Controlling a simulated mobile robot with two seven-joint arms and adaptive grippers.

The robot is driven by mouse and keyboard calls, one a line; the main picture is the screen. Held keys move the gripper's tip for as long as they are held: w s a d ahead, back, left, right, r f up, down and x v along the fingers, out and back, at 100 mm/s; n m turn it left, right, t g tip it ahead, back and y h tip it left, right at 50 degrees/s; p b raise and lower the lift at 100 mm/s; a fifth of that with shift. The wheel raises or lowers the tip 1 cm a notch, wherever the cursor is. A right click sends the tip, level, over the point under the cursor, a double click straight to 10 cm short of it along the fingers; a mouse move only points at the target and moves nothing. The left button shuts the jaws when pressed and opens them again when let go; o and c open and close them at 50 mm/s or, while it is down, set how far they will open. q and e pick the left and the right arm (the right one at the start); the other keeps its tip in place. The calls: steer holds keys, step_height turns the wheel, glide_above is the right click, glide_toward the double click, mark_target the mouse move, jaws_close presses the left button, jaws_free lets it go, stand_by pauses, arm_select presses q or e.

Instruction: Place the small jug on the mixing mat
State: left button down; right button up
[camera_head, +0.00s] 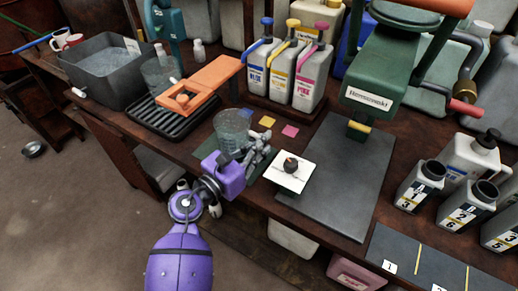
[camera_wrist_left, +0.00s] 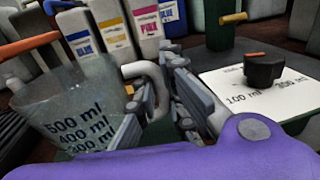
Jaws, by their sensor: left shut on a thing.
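A clear jug (camera_head: 232,122) with ml markings is at the table's front edge, upright or nearly so. In the left wrist view the jug (camera_wrist_left: 75,115) stands to the left, with its pale handle (camera_wrist_left: 150,75) between the fingers. My left gripper (camera_head: 260,147) is shut on that handle. A dark green mat (camera_head: 203,150) shows partly under the jug and gripper; I cannot tell whether the jug touches it. A larger dark grey mat (camera_head: 335,185) lies to the right. Which is the mixing mat is unclear. My right gripper is not in view.
A white dial plate (camera_head: 291,175) with a black knob is close right of the gripper. Pump bottles (camera_head: 283,72) stand behind. Another clear vessel (camera_head: 160,72) stands by a black rack (camera_head: 160,118) at left. A green press (camera_head: 385,75) overhangs the grey mat.

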arm_select(q)
steer(key=shift+f, duration=0.7)
steer(key=shift+f, duration=0.25)
steer(key=c, duration=1.8)
jaws_free()
steer(key=shift+c, duration=0.2)
steer(key=shift+r, duration=0.1)
steer(key=shift+r, duration=0.15)
steer(key=v, duration=1.2)
steer(key=shift+b, duration=0.35)
steer(key=shift+r, duration=0.1)
